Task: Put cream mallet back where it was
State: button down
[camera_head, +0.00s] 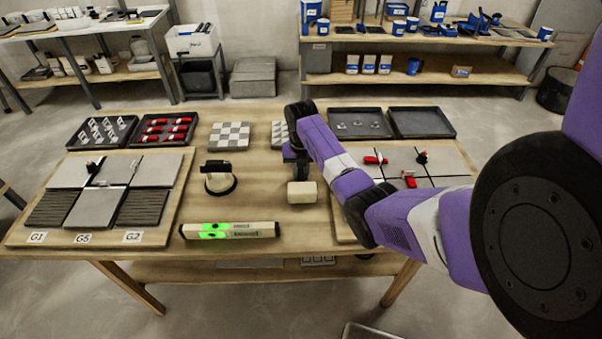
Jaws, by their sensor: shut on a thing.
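The cream mallet (302,192) shows as a pale block-shaped head just below my gripper (299,174), near the middle of the wooden worktable. My gripper points down and is shut on the mallet. The fingers and the mallet's handle are mostly hidden by my dark wrist and purple arm, which reaches in from the right. I cannot tell whether the head touches the table or hangs just above it.
Left of the mallet are a suction cup (219,179) and a level with green lights (230,231). Tile boards (150,240) flank it. Trays (168,130) and checkered tiles (230,135) line the back. Bare wood (262,195) lies between suction cup and mallet.

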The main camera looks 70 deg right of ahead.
aim_at(301, 174)
jog(key=shift+f, duration=0.1)
jog(key=c, duration=1.3)
grip_release()
jog(key=r, duration=0.8)
jog(key=r+b, duration=0.1)
jog(key=r, duration=0.3)
jog(key=shift+s+a+r, duration=0.15)
jog(key=shift+a, duration=0.2)
